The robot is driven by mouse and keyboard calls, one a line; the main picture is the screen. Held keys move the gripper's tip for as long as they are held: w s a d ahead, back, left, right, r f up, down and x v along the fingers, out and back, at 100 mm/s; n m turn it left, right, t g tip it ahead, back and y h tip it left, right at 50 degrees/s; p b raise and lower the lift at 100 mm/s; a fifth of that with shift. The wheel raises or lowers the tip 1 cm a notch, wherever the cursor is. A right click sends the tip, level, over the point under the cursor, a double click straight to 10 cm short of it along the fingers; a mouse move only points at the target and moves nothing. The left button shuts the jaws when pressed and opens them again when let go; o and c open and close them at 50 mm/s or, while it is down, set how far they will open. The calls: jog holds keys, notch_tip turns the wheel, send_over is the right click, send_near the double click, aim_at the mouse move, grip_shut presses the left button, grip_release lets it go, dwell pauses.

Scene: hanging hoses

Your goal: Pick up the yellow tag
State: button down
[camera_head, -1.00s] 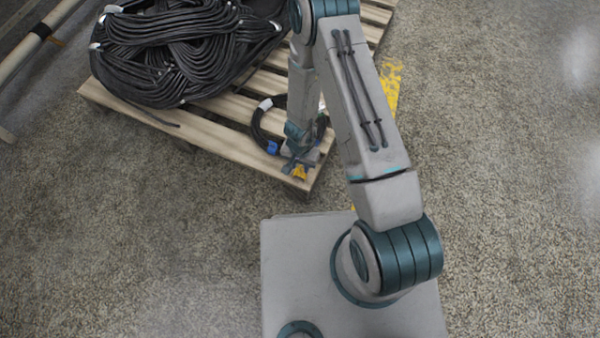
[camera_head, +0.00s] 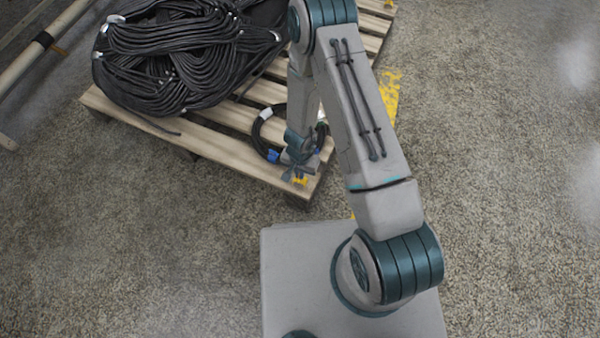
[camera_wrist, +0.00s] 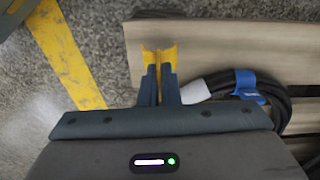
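The yellow tag (camera_wrist: 160,58) is at the edge of the pale pallet plank in the wrist view, just beyond my fingertips, with part of it showing in the narrow gap between them. In the head view only a small patch of the tag (camera_head: 301,181) shows, at the pallet's near corner; my gripper hides the rest. My gripper (camera_wrist: 159,72) is right at the tag, its two dark fingers close together. I cannot tell whether they press on it. In the head view my gripper (camera_head: 295,174) points down over the pallet corner.
A black hose with a blue band (camera_wrist: 247,84) and a white sleeve (camera_wrist: 199,91) lies just right of my fingers. The wooden pallet (camera_head: 225,143) carries a large heap of black hoses (camera_head: 185,55). A yellow floor line (camera_wrist: 72,65) runs at left in the wrist view.

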notch_tip(320, 180, up, 3)
jog(key=shift+r+p, duration=0.1)
jog(key=shift+p, duration=0.65)
jog(key=w+d+r+p, duration=0.4)
jog(key=w+d+r, duration=0.2)
jog(key=w+d, duration=0.1)
jog(key=shift+w+d+r+p, duration=0.25)
jog(key=shift+w+d+p, duration=0.15)
jog(key=shift+w, duration=0.5)
